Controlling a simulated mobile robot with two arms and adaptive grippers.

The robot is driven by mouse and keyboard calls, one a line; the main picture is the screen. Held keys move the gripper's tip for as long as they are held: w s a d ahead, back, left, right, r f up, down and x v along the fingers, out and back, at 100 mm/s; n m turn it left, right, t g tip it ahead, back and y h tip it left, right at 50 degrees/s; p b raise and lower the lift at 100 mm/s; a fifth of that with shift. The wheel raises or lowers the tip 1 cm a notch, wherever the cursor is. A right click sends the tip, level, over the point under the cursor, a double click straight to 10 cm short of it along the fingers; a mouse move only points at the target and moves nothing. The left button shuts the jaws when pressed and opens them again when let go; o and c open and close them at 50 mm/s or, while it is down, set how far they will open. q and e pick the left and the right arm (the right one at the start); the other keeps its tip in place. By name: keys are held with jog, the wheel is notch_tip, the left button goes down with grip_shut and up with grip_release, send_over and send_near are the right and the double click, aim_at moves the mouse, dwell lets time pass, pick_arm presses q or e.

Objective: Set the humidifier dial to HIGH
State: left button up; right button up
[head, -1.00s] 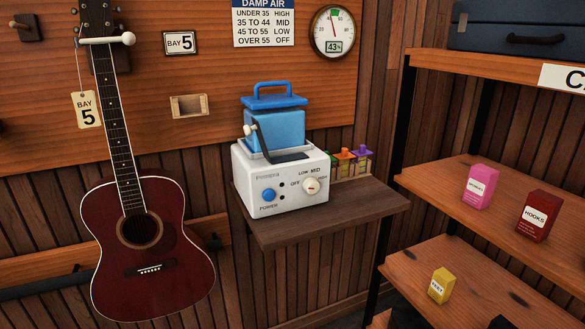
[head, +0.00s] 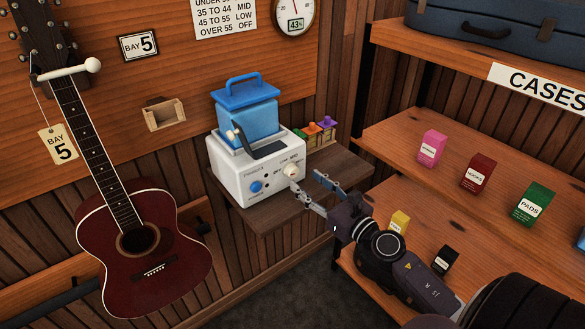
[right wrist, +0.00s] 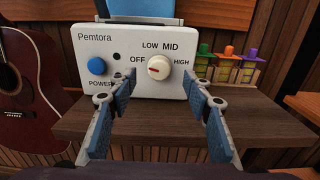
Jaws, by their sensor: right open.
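The white humidifier (head: 235,183) with a blue tank (head: 247,118) stands on a dark wooden shelf. In the right wrist view its front panel (right wrist: 115,60) shows a cream dial (right wrist: 159,67) with OFF, LOW, MID and HIGH around it. A short red mark on the dial lies toward its left, on the OFF side. The HIGH label (right wrist: 181,62) is to its right. My right gripper (head: 306,180) is open and empty in front of the panel. In the right wrist view its fingers (right wrist: 159,80) are spread either side of the dial, apparently not touching it. My left gripper is out of view.
A blue power button (right wrist: 97,65) is left of the dial. Small colourful bottles (head: 318,131) stand right of the humidifier. A red guitar (head: 145,245) hangs at left. A shelving unit (head: 390,145) with small boxes is at right, close to my right arm.

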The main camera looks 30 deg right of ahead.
aim_at(295, 172)
jog(key=shift+w+a+p, duration=0.15)
jog(key=shift+w+p, duration=0.1)
jog(key=shift+w, duration=1.15)
jog(key=shift+w+a+p, duration=0.1)
jog(key=shift+w+p, duration=0.1)
jog(key=shift+w, duration=1.15)
jog(key=shift+c, duration=0.2)
jog(key=c, duration=1.1)
